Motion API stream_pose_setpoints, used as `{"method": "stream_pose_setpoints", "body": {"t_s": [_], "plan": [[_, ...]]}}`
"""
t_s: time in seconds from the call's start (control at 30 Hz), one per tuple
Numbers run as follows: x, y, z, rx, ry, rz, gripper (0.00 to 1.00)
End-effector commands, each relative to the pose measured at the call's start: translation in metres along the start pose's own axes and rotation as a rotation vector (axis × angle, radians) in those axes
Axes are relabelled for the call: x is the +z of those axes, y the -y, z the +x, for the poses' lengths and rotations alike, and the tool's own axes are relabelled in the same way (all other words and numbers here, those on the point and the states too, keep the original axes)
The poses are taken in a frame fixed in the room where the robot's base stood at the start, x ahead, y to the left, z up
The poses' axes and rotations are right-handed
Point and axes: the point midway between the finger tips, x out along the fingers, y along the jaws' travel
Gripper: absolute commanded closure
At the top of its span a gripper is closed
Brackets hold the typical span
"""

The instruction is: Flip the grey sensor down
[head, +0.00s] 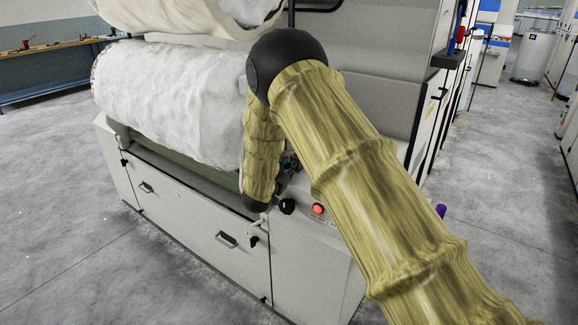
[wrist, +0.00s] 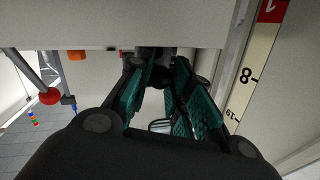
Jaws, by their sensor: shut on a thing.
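My gripper (wrist: 158,75) shows in the wrist view with its teal finger pads closed around a small dark grey piece (wrist: 162,77). This piece looks to be the grey sensor, but the fingers cover much of it and its tilt cannot be told. In the head view my arm hides most of the gripper; only a small dark and teal part (head: 290,164) shows beside the carding machine (head: 310,258), just above its control panel.
The panel carries a black knob (head: 287,206) and a red button (head: 318,209). A white fibre roll (head: 170,100) lies left of my arm. A numbered scale (wrist: 250,70) runs along the right in the wrist view. Floor is free at left and right.

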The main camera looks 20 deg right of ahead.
Motion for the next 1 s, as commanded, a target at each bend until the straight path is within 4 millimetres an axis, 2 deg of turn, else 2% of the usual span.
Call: {"method": "stream_pose_setpoints", "body": {"t_s": [0.6, 0.63, 0.73, 1.0], "plan": [[0.0024, 0.0013, 0.0004, 0.009, 0.011, -0.053, 1.0], [0.0024, 0.0014, 0.0004, 0.008, 0.011, -0.053, 0.76], [0.0023, 0.0014, 0.0003, 0.008, 0.011, -0.053, 0.58], [0.0018, 0.0015, 0.0004, 0.008, 0.011, -0.052, 0.56]]}}
